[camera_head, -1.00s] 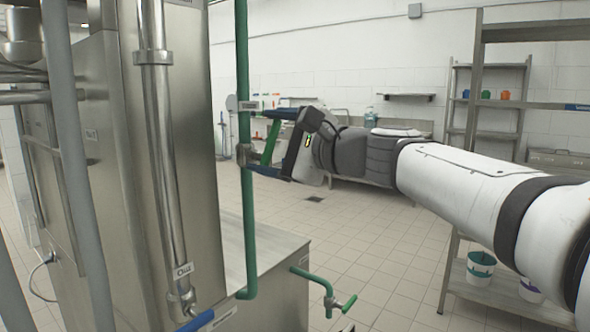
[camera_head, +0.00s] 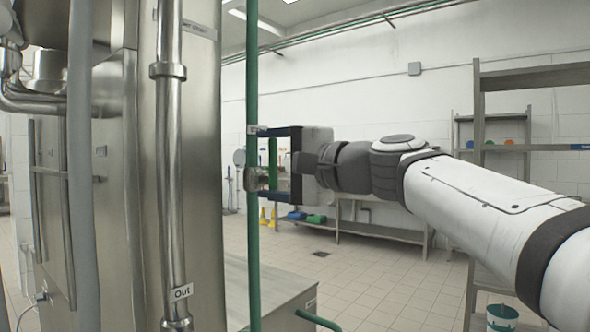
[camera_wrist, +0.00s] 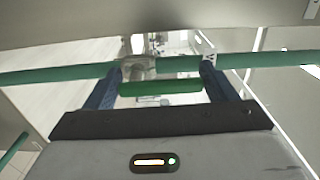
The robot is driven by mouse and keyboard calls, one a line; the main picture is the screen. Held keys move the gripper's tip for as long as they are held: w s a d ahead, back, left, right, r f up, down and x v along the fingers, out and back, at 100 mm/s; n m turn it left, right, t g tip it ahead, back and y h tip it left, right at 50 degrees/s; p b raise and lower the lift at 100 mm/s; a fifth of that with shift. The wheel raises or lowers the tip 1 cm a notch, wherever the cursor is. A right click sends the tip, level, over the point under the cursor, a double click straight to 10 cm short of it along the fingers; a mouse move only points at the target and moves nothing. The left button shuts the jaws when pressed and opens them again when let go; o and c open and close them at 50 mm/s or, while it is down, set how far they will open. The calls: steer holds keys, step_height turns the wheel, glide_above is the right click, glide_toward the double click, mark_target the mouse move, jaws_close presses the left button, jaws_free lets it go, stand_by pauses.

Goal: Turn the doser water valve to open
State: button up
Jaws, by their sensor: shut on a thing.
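The doser water valve (camera_head: 257,179) sits on a vertical green pipe (camera_head: 253,70); its metal body also shows in the wrist view (camera_wrist: 139,68). Its green handle (camera_head: 273,163) stands upright in the head view, parallel to the pipe and just right of it. My gripper (camera_head: 266,162) reaches in from the right, one finger above the other, with the handle spanning between the fingers. In the wrist view the handle (camera_wrist: 160,88) lies crosswise between the two dark blue fingers of my gripper (camera_wrist: 162,74), along the green pipe. The fingertips reach the pipe.
A large steel machine with a vertical steel pipe (camera_head: 171,120) labelled "Out" stands close on the left. A low steel cabinet (camera_head: 285,293) is below the valve. A steel shelf rack (camera_head: 476,120) stands at right. Tiled floor (camera_head: 380,275) is open behind.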

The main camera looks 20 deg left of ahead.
steer(key=shift+s+a+r, duration=0.1)
steer(key=shift+s+r, duration=0.05)
steer(key=shift+r, duration=0.05)
steer(key=o, duration=0.9)
steer(key=shift+o, duration=0.9)
steer(key=shift+a, duration=0.2)
steer(key=o, duration=0.3)
steer(key=shift+d+f, duration=0.1)
steer(key=v, duration=0.7)
steer(key=shift+d, duration=0.3)
steer(key=shift+f, duration=0.1)
